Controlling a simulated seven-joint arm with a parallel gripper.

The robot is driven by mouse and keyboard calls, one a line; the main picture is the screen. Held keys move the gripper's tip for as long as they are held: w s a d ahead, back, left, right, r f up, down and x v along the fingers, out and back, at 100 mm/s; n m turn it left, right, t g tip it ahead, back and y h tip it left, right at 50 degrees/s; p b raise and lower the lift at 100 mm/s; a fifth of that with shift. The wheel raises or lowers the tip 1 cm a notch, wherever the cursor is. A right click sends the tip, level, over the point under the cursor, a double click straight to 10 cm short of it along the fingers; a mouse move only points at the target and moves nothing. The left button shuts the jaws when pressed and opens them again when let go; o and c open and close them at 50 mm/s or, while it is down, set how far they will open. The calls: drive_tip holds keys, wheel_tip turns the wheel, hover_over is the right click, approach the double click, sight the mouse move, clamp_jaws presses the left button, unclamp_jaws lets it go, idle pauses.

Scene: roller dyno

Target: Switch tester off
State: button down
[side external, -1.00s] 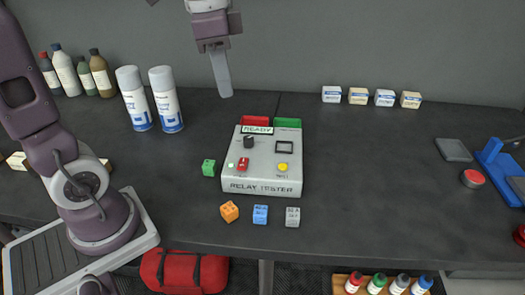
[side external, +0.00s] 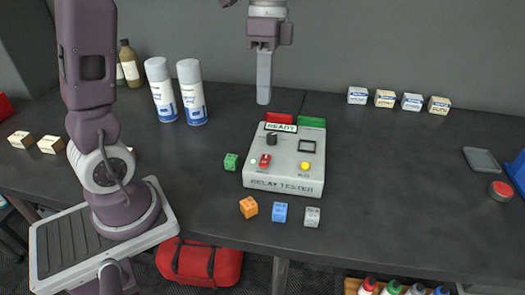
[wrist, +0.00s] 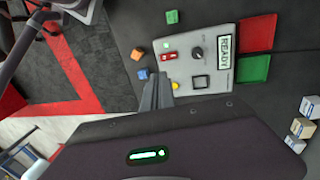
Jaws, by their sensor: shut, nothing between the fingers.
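The grey relay tester (side external: 285,185) stands on the dark bench. Its display (side external: 281,127) reads READY. Its panel has a red switch (side external: 265,160), a black knob (side external: 271,139), a square dark window (side external: 307,146) and a yellow button (side external: 305,166). A small pale green lamp (side external: 253,161) sits beside the red switch. The tester also shows in the wrist view (wrist: 211,75), with the red switch (wrist: 170,56). My gripper (side external: 263,102) is shut and empty, pointing down above the bench near the tester's back edge, apart from it. In the wrist view the fingers (wrist: 158,80) hide part of the tester's near side.
A red tray (side external: 279,118) and a green tray (side external: 312,122) lie behind the tester. Green (side external: 231,162), orange (side external: 248,207), blue (side external: 280,212) and grey (side external: 312,216) cubes lie around it. Two spray cans (side external: 192,95) stand left; small boxes (side external: 398,100) sit right.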

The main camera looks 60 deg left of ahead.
sight(261, 164)
drive_tip(key=f, duration=0.4)
drive_tip(key=s+d+f, duration=0.1)
drive_tip(key=f, duration=0.4)
drive_tip(key=s+d+f, duration=0.1)
drive_tip(key=f, duration=0.3)
drive_tip(key=shift+f, duration=0.3)
